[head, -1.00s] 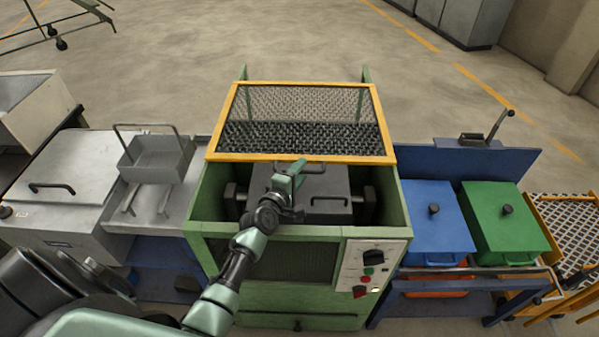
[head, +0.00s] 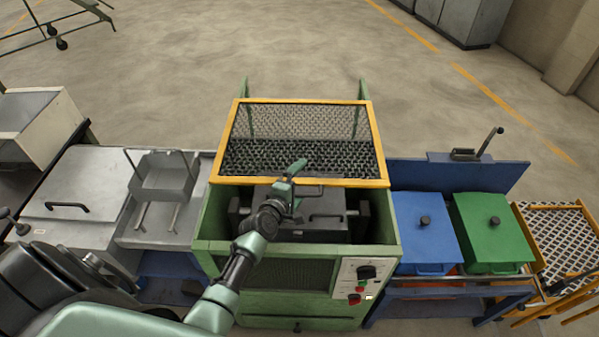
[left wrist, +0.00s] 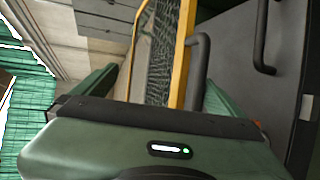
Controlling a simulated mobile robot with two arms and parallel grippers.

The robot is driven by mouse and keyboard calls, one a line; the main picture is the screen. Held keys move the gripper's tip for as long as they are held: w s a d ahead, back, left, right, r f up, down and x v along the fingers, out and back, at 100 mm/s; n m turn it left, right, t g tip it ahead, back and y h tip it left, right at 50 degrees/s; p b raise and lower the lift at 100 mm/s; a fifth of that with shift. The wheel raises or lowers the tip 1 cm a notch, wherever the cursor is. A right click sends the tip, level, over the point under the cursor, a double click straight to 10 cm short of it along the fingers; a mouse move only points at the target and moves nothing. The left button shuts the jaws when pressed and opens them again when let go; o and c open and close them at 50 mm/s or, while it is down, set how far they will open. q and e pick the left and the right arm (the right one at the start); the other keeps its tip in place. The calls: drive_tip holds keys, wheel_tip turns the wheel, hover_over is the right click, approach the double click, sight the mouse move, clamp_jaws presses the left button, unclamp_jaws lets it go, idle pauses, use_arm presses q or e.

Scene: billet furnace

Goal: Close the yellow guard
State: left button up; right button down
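The yellow guard (head: 297,182) is a yellow-framed mesh panel over the back part of the green furnace (head: 290,300). It leaves the front of the opening uncovered. A dark bar handle (head: 313,190) is on its front edge. My left gripper (head: 296,184) is at this edge, beside the handle. In the left wrist view its two green fingers stand apart, with the guard's yellow frame (left wrist: 184,50) and the dark handle (left wrist: 197,70) between them. I cannot tell whether a finger touches the handle. My right gripper is not in view.
A dark block (head: 325,222) sits inside the furnace opening. The control panel (head: 358,278) is at the front right. A grey tray (head: 165,178) stands left, blue (head: 427,230) and green (head: 490,230) lidded boxes right. Open floor lies behind.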

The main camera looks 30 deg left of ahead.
use_arm(q)
wheel_tip(320, 180, up, 15)
drive_tip(key=w+a+t, duration=0.1)
drive_tip(key=shift+w+r, duration=0.15)
drive_tip(key=shift+r, duration=0.05)
drive_tip(key=d+f+g, duration=0.1)
drive_tip(key=f, duration=0.3)
drive_tip(key=s+f, duration=0.1)
drive_tip(key=f, duration=0.4)
drive_tip(key=s+d+f+g, duration=0.1)
drive_tip(key=f, duration=0.3)
drive_tip(key=shift+d+f+g+h, duration=0.25)
drive_tip(key=shift+d+g+h, duration=0.05)
drive_tip(key=shift+d+h, duration=0.1)
drive_tip(key=shift+s+r, duration=0.1)
drive_tip(key=shift+s, duration=0.05)
drive_tip(key=c, duration=0.3)
drive_tip(key=s, duration=0.2)
drive_tip(key=shift+s+d+r, duration=0.3)
drive_tip(key=shift+s+d, duration=0.05)
drive_tip(key=c, duration=0.5)
drive_tip(key=shift+o, duration=0.2)
drive_tip(key=s, duration=0.7)
drive_tip(key=shift+s+r, duration=0.15)
drive_tip(key=shift+r, duration=0.15)
